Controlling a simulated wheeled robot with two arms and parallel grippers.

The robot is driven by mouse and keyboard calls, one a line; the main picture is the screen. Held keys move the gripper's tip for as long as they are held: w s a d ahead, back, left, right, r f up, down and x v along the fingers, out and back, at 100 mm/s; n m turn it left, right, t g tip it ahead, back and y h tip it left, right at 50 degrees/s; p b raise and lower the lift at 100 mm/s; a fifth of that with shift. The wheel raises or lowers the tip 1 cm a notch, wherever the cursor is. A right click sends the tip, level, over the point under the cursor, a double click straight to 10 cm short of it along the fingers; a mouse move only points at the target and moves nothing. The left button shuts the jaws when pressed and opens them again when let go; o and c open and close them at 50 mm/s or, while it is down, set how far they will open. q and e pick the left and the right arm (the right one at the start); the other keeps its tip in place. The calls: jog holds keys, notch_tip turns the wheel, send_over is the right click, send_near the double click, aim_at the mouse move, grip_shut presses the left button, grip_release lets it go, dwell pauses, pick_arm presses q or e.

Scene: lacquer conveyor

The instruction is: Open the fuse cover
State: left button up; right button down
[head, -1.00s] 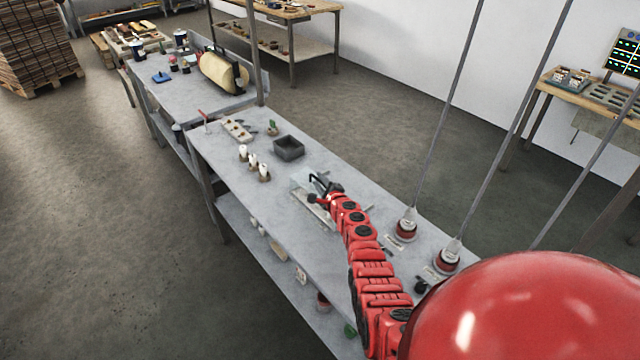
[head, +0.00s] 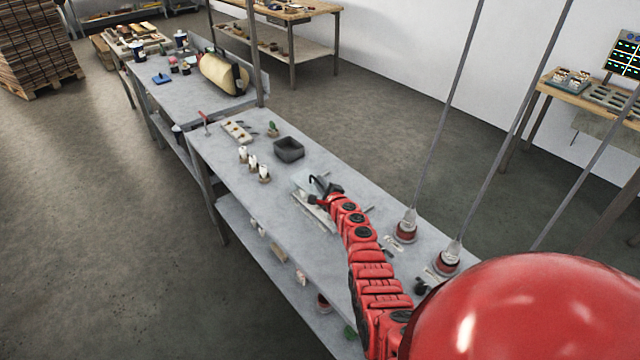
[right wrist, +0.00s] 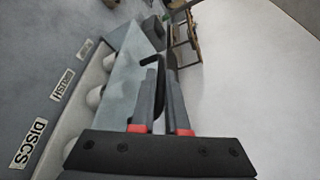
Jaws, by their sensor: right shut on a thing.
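The fuse box (head: 312,213) is a pale, low, flat unit on the grey bench. Its cover (head: 301,181) looks like a clear, pale panel at its far left side, and seems raised at an angle. In the right wrist view the cover (right wrist: 122,82) is a grey-green translucent sheet left of the fingers. My right gripper (head: 319,187) is at the cover's edge, its dark fingers shut on a thin black hooked piece, apparently the cover's handle (right wrist: 154,63). The fingers hide part of it. My left gripper is not in view.
A dark open bin (head: 289,149) stands beyond the gripper. Several white-topped pieces (head: 253,163) stand to its left.

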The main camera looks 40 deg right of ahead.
jog(key=shift+f, duration=0.1)
dwell(0.6)
jog(key=d+b, duration=1)
jog(key=shift+w+d, duration=0.3)
jog(key=shift+w, duration=0.1)
jog(key=c, duration=1.2)
grip_release()
jog(key=shift+d, duration=0.1)
